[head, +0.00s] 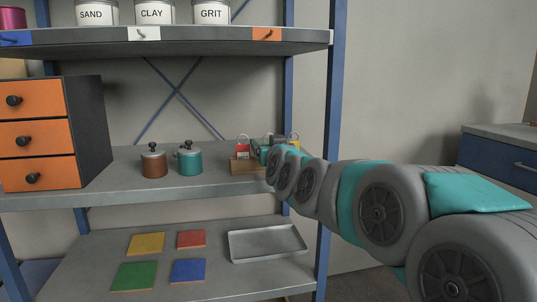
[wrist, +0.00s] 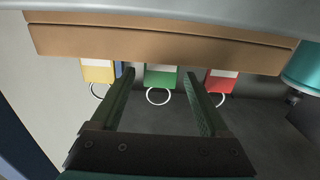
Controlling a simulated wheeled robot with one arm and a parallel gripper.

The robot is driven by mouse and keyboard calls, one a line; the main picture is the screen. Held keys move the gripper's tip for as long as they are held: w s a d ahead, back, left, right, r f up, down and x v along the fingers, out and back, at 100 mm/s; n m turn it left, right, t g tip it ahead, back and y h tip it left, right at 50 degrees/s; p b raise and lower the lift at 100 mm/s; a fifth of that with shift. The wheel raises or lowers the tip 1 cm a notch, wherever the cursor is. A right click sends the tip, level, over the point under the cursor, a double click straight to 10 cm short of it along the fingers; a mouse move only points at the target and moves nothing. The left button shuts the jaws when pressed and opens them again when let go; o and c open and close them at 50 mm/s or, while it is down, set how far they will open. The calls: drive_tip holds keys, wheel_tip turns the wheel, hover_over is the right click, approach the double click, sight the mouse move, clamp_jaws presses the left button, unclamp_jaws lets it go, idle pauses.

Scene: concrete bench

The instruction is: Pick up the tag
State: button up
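Three tags with white rings stand in a row at a wooden holder (wrist: 150,43): yellow (wrist: 98,72), green (wrist: 160,80) and red (wrist: 220,82). The wrist view looks upside down, with the rings at the lower ends. My gripper (wrist: 158,76) is open, its two dark green fingers on either side of the green tag in the picture. Nothing visible is held; I cannot tell whether the fingers touch the tag. In the head view the red tag (head: 243,149) shows left of my arm, which hides much of the wooden holder (head: 247,166).
A teal jar (head: 189,160) and a brown jar (head: 153,162) stand left of the holder on the middle shelf (head: 120,188). Further left is an orange drawer unit (head: 31,134). Below lie colored squares and a grey tray (head: 267,243). A blue post (head: 329,120) stands close to my arm.

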clamp_jaws()
idle(0.4)
